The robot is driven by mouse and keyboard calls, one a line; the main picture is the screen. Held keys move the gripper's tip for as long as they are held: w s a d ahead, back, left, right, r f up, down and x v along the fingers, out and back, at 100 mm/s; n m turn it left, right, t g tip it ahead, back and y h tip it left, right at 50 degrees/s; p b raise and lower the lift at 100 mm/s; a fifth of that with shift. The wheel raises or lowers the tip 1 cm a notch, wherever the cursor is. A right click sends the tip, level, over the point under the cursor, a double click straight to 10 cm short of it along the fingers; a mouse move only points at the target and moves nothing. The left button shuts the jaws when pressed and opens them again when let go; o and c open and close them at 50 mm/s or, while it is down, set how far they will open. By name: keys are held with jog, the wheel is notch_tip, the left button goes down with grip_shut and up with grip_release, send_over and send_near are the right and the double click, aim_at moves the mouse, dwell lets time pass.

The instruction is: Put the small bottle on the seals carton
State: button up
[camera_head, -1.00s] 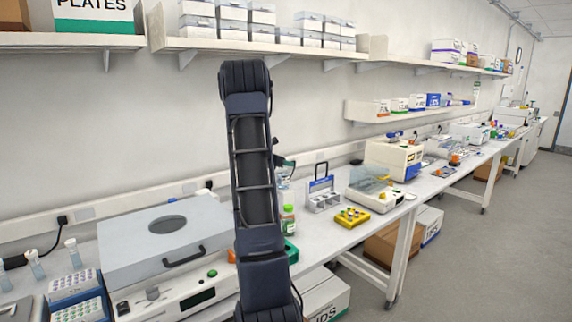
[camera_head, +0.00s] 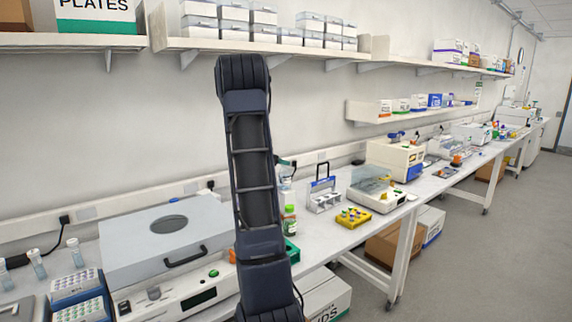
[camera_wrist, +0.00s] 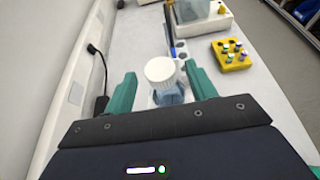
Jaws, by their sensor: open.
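In the wrist view, a bottle with a round white cap (camera_wrist: 160,69) and a bluish, see-through body stands between the two teal fingers of my gripper (camera_wrist: 162,84). The fingers are open, with a visible gap on each side of the cap. In the head view my arm hides the gripper and most of this spot. A bottle with a green cap (camera_head: 289,220) stands on the bench just right of my arm. I cannot pick out the seals carton; the small cartons (camera_head: 384,107) on the low wall shelf have labels too small to read.
A yellow rack (camera_head: 353,217) with coloured caps and a grey rack with a handle (camera_head: 323,198) stand on the bench to the right. A lidded machine (camera_head: 165,240) fills the left. Cartons (camera_head: 395,240) sit under the bench. The right-hand floor is clear.

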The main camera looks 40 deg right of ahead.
jog(key=s+a+r+m+y, duration=0.25)
jog(key=s+a, duration=0.25)
jog(key=a, duration=0.3)
jog(key=s+a+r+m+t+y, duration=0.1)
jog(key=s+a+m, duration=0.35)
jog(key=a, duration=0.35)
jog(key=s+a+r+m+y, duration=0.2)
jog(key=s+a, duration=0.4)
jog(key=a, duration=0.2)
jog(key=s+a+f+m+t+y, duration=0.2)
jog(key=s+a+m+y, duration=0.6)
jog(key=s+a, duration=0.9)
jog(key=a+m+t, duration=0.1)
jog(key=a, duration=0.3)
jog(key=shift+s+f+t, duration=0.2)
jog(key=shift+s+t, duration=0.1)
